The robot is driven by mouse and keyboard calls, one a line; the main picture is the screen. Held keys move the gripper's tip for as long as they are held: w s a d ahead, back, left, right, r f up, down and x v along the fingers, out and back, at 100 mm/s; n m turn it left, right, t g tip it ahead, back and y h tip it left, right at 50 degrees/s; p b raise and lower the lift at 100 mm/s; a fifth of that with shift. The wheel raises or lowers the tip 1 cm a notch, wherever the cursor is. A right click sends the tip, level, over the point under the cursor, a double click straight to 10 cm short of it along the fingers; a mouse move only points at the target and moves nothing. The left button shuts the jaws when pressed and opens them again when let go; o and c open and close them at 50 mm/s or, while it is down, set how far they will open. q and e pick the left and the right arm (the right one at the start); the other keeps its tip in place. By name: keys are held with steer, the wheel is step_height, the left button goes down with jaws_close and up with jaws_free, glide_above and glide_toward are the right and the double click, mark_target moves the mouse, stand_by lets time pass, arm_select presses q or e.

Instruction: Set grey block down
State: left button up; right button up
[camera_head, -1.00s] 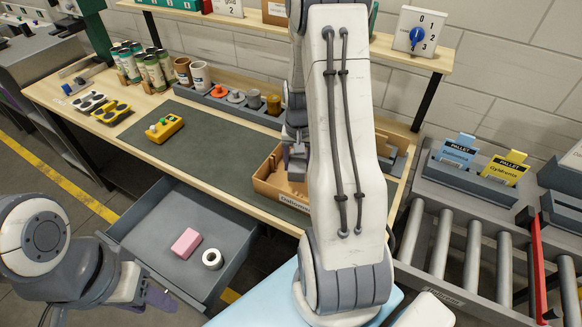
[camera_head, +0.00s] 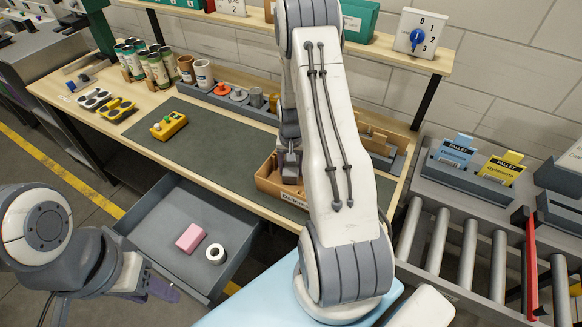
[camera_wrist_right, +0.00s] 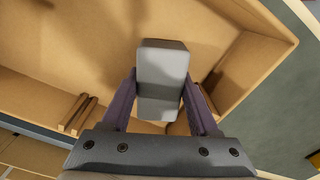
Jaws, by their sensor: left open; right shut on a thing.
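The grey block (camera_wrist_right: 162,75) is between the dark fingers of my right gripper (camera_wrist_right: 160,100) in the right wrist view, with a tan open box (camera_wrist_right: 235,75) beneath it. I cannot tell whether the block touches the box floor. In the head view my right gripper (camera_head: 291,165) is at the box (camera_head: 266,180) on the workbench, and my arm hides much of it; the block is not clear there. My left gripper (camera_head: 160,290) is open and empty in front of the open drawer.
The open drawer (camera_head: 160,222) holds a pink block (camera_head: 190,238) and a white roll (camera_head: 215,253). A yellow holder (camera_head: 169,126) lies on the dark mat (camera_head: 215,146). A rack of small parts (camera_head: 245,108) lines the bench back. A roller conveyor (camera_head: 468,257) is at right.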

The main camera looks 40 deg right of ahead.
steer(key=o, duration=1.3)
steer(key=shift+f, duration=0.15)
